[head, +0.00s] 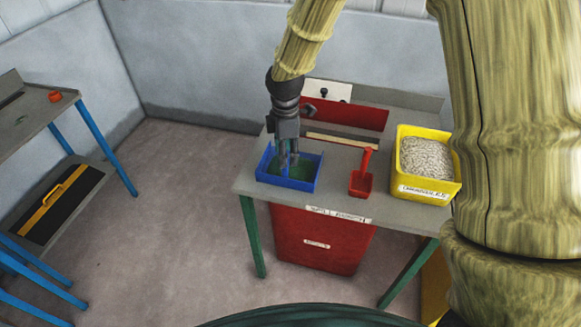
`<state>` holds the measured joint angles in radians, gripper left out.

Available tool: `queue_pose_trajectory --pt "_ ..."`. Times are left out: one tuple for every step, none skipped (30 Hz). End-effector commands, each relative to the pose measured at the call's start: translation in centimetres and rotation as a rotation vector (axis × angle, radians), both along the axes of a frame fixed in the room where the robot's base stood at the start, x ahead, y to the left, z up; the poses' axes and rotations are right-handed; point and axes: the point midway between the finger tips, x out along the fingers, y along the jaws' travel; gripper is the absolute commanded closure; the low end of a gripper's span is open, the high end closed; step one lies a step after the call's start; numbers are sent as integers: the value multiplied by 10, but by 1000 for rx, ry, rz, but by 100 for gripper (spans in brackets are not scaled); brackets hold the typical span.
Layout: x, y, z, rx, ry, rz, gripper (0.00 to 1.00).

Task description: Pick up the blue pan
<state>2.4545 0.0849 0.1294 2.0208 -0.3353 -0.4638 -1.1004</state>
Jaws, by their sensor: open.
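The blue pan (289,183) is a shallow rectangular tray with a greenish inside, at the left end of the grey bench (335,198). My gripper (288,166) points down over the pan, with its fingers reaching to or into the pan's inside. The fingers are apart and nothing shows between them. I cannot tell from this view whether a finger touches the pan's floor or wall. My gripper hides part of the pan's back side.
A red scoop (361,183) lies right of the pan. A yellow bin (403,179) of pale granules stands further right. A red panel (345,112) and a long bar (342,140) are behind. A red bin (318,243) is under the bench. Another table (30,123) stands at left.

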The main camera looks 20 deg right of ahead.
Motion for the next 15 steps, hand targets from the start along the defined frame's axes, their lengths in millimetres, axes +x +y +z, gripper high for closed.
queue_pose_trajectory --pt "2 1 -6 -1 2 2 53" --pt "2 2 -10 -1 3 3 53" --pt "2 2 -14 -1 3 3 53" --pt "3 2 -17 -1 3 3 53" --pt "3 2 -19 -1 3 3 53" --pt "3 2 -22 0 3 2 53" --pt "3 2 -23 0 2 2 53" --pt "3 1 -24 0 2 1 53" --pt "3 1 -25 0 2 1 53" --pt "2 1 -26 0 2 0 53" --pt "3 0 -26 0 2 0 53" --pt "3 0 -27 0 2 0 53" --pt "3 0 -29 0 3 0 53" --pt "3 0 -30 0 3 0 53" --pt "4 -1 -33 -1 3 0 53"
